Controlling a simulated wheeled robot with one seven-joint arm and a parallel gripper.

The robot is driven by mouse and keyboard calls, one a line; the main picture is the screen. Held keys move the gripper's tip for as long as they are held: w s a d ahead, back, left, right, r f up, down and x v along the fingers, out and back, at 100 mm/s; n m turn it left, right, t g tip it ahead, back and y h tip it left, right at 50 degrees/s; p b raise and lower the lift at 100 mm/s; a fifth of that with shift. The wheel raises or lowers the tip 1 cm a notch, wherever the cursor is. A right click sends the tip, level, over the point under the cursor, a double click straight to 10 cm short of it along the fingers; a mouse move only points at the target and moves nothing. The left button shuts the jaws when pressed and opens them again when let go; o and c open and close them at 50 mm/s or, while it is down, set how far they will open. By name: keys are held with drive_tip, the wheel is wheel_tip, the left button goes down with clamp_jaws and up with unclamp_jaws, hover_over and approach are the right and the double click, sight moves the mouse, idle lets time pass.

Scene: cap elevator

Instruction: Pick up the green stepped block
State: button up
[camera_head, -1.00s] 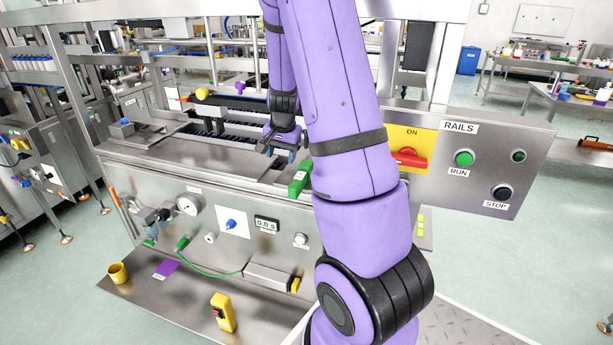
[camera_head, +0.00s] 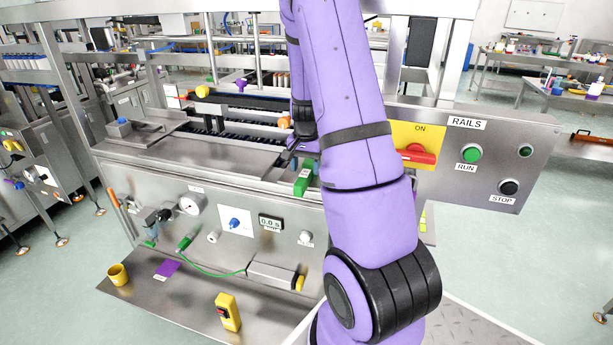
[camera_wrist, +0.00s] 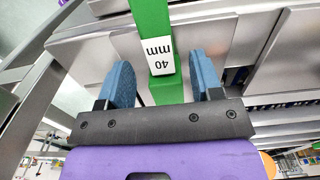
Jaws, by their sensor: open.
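The green stepped block (camera_head: 302,184) stands at the front edge of the steel machine top in the head view, partly hidden by my arm. In the wrist view, the green block (camera_wrist: 153,30) runs between my two blue fingers and carries a white label reading "40 mm". My gripper (camera_wrist: 164,82) is open, with one finger on each side of the block and a visible gap on both sides. In the head view my gripper (camera_head: 297,146) is just behind and above the block, mostly hidden by my arm.
The RAILS panel (camera_head: 478,160) with a red switch and buttons is to the right. A lower shelf (camera_head: 185,295) holds a yellow cup (camera_head: 118,274) and a yellow control box (camera_head: 228,311). Orange (camera_head: 284,123) and yellow (camera_head: 202,91) round parts are at the rails behind.

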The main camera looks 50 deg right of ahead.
sight(305, 172)
drive_tip(key=shift+f, duration=1.8)
drive_tip(key=c, duration=1.1)
drive_tip(key=shift+o, duration=0.2)
drive_tip(key=shift+r, duration=0.1)
drive_tip(key=shift+w+r, duration=0.1)
drive_tip(key=shift+r, duration=0.75)
drive_tip(key=shift+s+a+r, duration=0.1)
drive_tip(key=shift+s+r, duration=0.1)
drive_tip(key=shift+r, duration=0.3)
drive_tip(key=shift+s+r, duration=0.2)
drive_tip(key=shift+r, duration=0.3)
drive_tip(key=s+a, duration=0.2)
drive_tip(key=s, duration=0.5)
drive_tip(key=s+a+r, duration=0.1)
drive_tip(key=s+a, duration=0.1)
drive_tip(key=s, duration=0.5)
drive_tip(key=shift+s+a, duration=0.25)
drive_tip(key=shift+a, duration=0.15)
drive_tip(key=shift+w+r, duration=0.1)
